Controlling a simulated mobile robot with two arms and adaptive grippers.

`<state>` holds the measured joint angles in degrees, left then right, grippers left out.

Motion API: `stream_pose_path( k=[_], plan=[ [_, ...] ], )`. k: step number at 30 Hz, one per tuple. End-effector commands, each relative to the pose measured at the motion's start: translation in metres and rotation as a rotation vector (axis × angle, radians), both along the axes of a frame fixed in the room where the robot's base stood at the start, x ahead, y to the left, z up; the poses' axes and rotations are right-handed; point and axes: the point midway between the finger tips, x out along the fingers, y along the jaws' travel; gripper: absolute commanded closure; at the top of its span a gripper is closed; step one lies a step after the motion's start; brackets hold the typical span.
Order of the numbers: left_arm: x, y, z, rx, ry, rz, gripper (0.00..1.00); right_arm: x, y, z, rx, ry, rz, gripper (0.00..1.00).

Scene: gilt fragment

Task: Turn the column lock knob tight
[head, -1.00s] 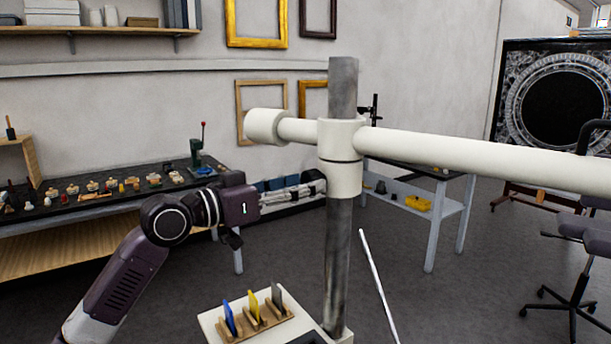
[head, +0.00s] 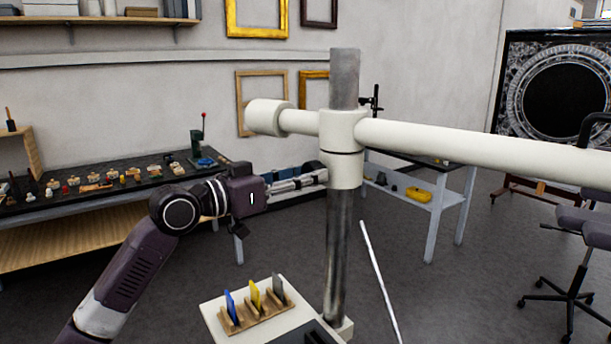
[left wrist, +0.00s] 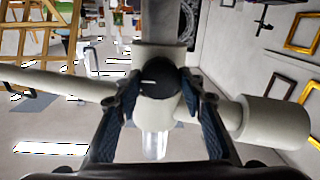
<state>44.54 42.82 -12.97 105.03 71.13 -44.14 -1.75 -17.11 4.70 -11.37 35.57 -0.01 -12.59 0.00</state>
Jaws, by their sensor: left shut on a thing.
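The column lock knob (left wrist: 160,78) is black and round with a short white mark on its face. It sits on the side of the white collar (head: 343,150), which is around the upright grey metal column (head: 338,250). In the left wrist view the knob is between the two dark finger pads of my left gripper (left wrist: 160,92), which is shut on it. In the head view my left gripper (head: 320,178) reaches the collar from the left, and its fingers hide the knob. My right gripper is in neither view.
A thick white boom (head: 470,147) runs through the collar to the right; its rounded end (head: 267,117) is above my gripper. Below, the white base (head: 222,318) carries a wooden rack (head: 257,318) with coloured cards. A workbench (head: 100,212) stands behind on the left.

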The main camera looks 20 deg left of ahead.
Motion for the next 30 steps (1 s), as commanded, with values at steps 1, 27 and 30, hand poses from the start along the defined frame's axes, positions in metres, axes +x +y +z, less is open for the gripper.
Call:
stream_pose_path(
  k=[1,27,30],
  plan=[
    [0.000,0.000,-0.001,0.009,-0.006,0.001,0.88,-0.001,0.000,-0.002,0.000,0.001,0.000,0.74],
    [0.000,0.000,-0.003,0.548,-0.430,0.001,0.88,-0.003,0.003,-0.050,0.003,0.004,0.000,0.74],
    [0.000,0.000,-0.004,0.624,-0.488,0.002,0.88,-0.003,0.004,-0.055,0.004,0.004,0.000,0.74]
  ],
)
